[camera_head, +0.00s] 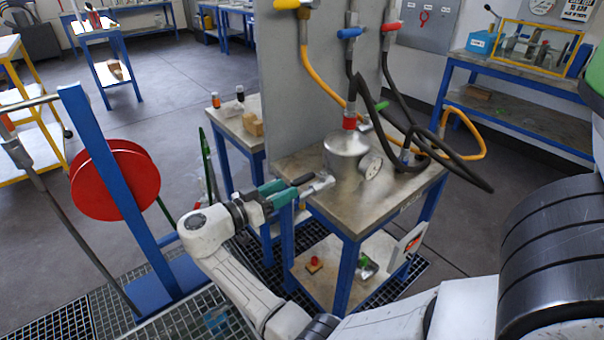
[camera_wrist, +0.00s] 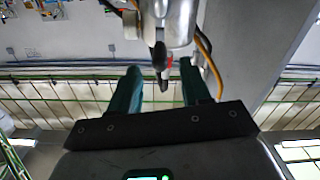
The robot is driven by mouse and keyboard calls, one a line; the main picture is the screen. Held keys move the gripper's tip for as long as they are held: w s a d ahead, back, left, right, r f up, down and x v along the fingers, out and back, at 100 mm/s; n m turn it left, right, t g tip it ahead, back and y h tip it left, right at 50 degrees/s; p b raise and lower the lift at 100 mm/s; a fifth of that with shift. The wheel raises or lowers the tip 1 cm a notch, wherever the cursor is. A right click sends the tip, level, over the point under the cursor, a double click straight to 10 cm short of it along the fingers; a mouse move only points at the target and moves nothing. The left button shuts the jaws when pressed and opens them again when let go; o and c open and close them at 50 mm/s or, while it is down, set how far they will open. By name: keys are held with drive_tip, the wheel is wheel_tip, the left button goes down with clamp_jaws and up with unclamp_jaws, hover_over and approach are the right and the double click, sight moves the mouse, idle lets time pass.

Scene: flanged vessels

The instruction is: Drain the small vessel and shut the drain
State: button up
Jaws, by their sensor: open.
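The small vessel (camera_head: 345,158) is a silver metal cylinder standing on the bench, with a round gauge (camera_head: 371,166) on its right side. A silver drain outlet (camera_head: 320,186) sticks out from its lower left, with a dark lever (camera_head: 302,180) at its end. My gripper (camera_head: 293,189) has teal fingers and reaches in from the left, close to this lever. In the wrist view my gripper (camera_wrist: 160,68) is open, with the dark lever (camera_wrist: 160,58) showing between the fingertips. I cannot tell whether they touch it. The vessel's metal body (camera_wrist: 168,20) is above them.
A grey upright panel (camera_head: 290,90) stands behind the bench (camera_head: 400,196). Yellow, blue and red valves with hoses (camera_head: 410,130) hang over the vessel. A red reel (camera_head: 115,180) on a blue post is left of my arm. The lower shelf (camera_head: 330,285) holds small items.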

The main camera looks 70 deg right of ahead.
sight(314, 174)
drive_tip(key=p+x, duration=0.1)
drive_tip(key=x, duration=0.7)
drive_tip(key=shift+d+p, duration=0.1)
drive_tip(key=shift+p, duration=0.25)
drive_tip(key=shift+c, duration=0.3)
clamp_jaws()
